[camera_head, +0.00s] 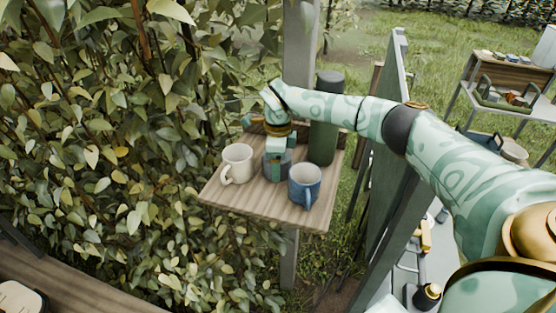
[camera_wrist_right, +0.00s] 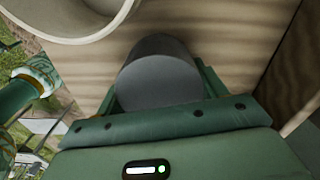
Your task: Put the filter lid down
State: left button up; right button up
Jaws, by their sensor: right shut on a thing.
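My right gripper (camera_head: 278,165) is low over the small wooden table (camera_head: 225,199), between the white mug and the blue mug. In the right wrist view its jaws (camera_wrist_right: 158,95) are shut on a smooth grey round piece (camera_wrist_right: 158,72), which looks like the filter lid. The piece is at or just above the wood; I cannot tell whether it touches. The jaws hide its lower part. My left gripper is out of view.
A white mug (camera_head: 237,163) stands left of the gripper, a blue mug (camera_head: 304,185) to the right, and a tall green flask (camera_head: 323,132) behind. Dense leaves (camera_head: 110,150) border the table's left side. A grey panel (camera_head: 385,150) stands to the right.

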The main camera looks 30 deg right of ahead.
jog(key=o, duration=0.5)
jog(key=shift+f, duration=0.15)
jog(key=o, duration=0.5)
jog(key=shift+c, duration=0.2)
